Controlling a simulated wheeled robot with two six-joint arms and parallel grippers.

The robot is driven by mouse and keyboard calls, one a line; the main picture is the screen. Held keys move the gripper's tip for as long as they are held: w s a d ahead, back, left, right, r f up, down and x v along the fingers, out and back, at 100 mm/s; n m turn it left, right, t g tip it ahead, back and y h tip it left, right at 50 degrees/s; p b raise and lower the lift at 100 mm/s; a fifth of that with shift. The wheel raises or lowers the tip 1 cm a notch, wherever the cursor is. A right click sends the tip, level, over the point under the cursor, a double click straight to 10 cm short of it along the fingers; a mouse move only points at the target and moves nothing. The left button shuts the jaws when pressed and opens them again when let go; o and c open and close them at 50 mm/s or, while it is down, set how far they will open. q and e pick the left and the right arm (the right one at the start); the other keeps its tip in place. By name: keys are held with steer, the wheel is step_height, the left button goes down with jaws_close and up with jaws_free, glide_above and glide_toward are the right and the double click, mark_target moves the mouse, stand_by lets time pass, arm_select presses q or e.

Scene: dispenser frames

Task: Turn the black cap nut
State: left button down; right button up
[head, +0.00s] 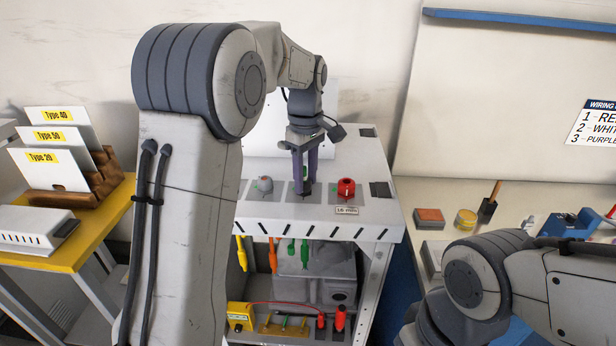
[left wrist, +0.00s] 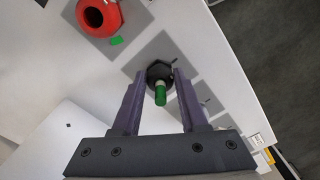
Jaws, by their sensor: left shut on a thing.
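The fingers hide much of the nut in the head view. My right gripper is out of view.
The cabinet top (head: 376,214) has a slotted front edge. Tools hang below it. A workbench (head: 445,195) with small blocks is at the right.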

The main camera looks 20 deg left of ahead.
arm_select(q)
steer(key=shift+w+r, duration=0.1)
steer(key=shift+w, duration=0.1)
steer(key=shift+a+r+m, duration=0.1)
steer(key=shift+m, duration=0.2)
steer(key=m+p, duration=0.1)
steer(key=m, duration=0.1)
steer(key=shift+r+m+p, duration=0.1)
steer(key=shift+m+p, duration=0.2)
steer(key=m+p, duration=0.2)
steer(key=m, duration=0.4)
steer(key=shift+a, duration=0.1)
steer(key=m+p, duration=0.1)
steer(key=m, duration=0.4)
steer(key=shift+m+p, duration=0.3)
steer(key=shift+m, duration=0.1)
steer(key=m+p, duration=0.1)
steer(key=m, duration=0.4)
steer(key=shift+m, duration=0.4)
